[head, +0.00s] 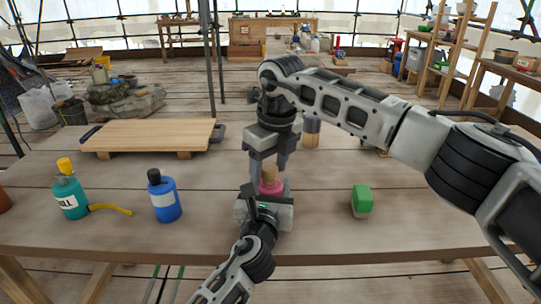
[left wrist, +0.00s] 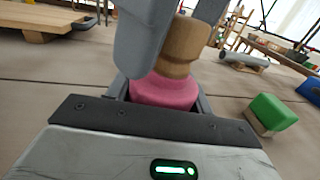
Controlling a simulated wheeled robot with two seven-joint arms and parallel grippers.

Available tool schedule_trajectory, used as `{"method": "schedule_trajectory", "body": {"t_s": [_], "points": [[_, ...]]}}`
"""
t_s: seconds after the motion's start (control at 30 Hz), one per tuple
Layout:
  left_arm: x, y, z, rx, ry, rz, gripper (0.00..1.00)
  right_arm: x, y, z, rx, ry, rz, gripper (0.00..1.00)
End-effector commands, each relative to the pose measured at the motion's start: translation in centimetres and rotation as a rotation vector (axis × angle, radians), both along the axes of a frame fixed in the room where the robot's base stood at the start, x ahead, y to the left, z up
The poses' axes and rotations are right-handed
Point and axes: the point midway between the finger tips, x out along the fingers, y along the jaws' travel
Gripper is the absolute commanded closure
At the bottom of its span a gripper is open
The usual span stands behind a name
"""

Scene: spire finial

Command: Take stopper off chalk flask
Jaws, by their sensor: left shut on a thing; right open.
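The pink chalk flask (head: 271,187) stands at the front middle of the table, with a tan stopper (head: 269,173) in its neck. The stopper (left wrist: 186,40) and the pink body (left wrist: 165,92) also show in the left wrist view. My left gripper (head: 265,207) is shut on the flask body from the front, and its housing hides the lower part. My right gripper (head: 268,166) points down from above and is open, with its fingers around the stopper. In the left wrist view one right finger covers part of the stopper, so I cannot tell whether they touch.
A green block (head: 362,200) lies to the right. The table between flask and green block is clear.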

Motion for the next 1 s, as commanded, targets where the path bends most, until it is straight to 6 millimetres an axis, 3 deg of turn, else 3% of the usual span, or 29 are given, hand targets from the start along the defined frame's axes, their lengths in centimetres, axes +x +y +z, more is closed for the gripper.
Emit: {"method": "schedule_trajectory", "body": {"t_s": [0.27, 0.4, 0.47, 1.0], "points": [[0.00, 0.03, -0.08, 0.001, 0.001, 0.001, 0.89, 0.00, 0.03, -0.13, 0.000, 0.000, 0.001, 0.46], [0.00, 0.03, -0.08, 0.001, 0.002, 0.001, 0.89, -0.01, 0.03, -0.12, -0.001, 0.001, 0.001, 0.85], [0.00, 0.03, -0.08, 0.001, 0.001, 0.001, 0.89, -0.01, 0.03, -0.11, -0.001, 0.001, 0.001, 0.97], [0.01, 0.04, -0.09, 0.001, 0.002, 0.001, 0.89, 0.00, 0.03, 0.02, 0.000, 0.000, 0.001, 0.97]]}}
